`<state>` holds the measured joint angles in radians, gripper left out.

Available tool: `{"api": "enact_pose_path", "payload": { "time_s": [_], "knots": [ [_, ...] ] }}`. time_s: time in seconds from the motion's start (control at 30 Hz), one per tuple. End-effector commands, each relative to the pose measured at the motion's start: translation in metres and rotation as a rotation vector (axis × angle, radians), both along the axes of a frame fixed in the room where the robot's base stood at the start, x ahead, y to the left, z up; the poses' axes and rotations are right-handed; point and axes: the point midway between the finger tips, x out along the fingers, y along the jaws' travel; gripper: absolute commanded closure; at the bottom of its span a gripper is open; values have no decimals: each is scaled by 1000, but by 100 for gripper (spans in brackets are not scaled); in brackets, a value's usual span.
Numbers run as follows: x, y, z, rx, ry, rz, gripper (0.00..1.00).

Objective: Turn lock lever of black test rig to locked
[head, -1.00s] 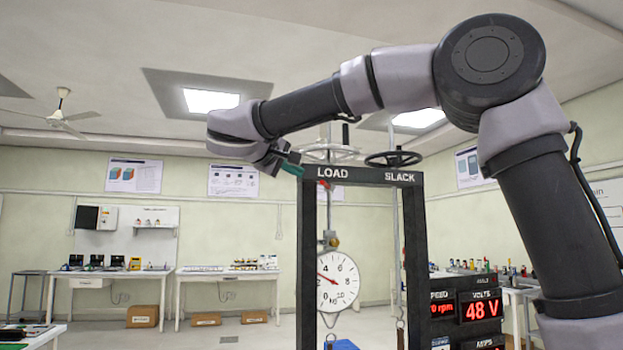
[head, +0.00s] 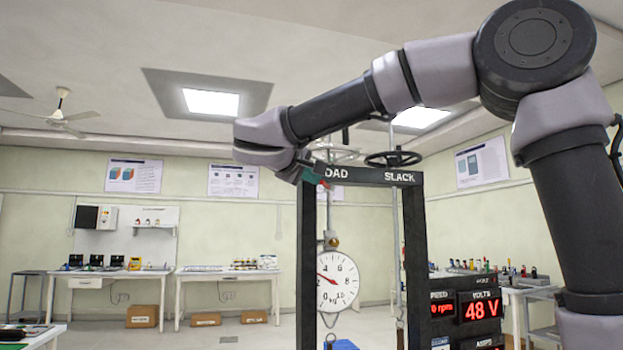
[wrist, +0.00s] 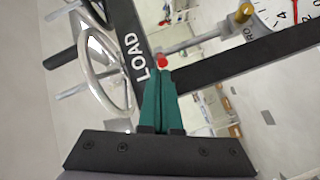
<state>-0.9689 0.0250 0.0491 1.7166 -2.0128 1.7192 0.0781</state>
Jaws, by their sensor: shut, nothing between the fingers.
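The black test rig (head: 416,250) has a top beam lettered LOAD and SLACK. A small red knob, likely the tip of the lock lever, shows at the beam's lower edge by LOAD in the wrist view (wrist: 162,61). The lever's arm is not clear, so I cannot tell its setting. My gripper (head: 325,180) is at the beam's left end, with its green fingers shut and empty. In the wrist view its fingertips (wrist: 158,72) lie just short of the red knob; I cannot tell whether they touch. They cover part of the lettering in the head view.
A pale handwheel (wrist: 104,70) and a black handwheel (head: 394,158) stand above the beam. A round dial scale (head: 338,281) hangs inside the frame below a grey rod. A display panel (head: 480,308) stands at the right. Open space lies left of the rig.

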Motion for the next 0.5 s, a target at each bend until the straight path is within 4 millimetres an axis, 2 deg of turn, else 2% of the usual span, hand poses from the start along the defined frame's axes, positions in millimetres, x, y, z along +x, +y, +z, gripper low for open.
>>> {"api": "enact_pose_path", "payload": {
  "time_s": [0.5],
  "knots": [
    [-4, -10, 0, 1, 0, 85, 100]
  ]
}}
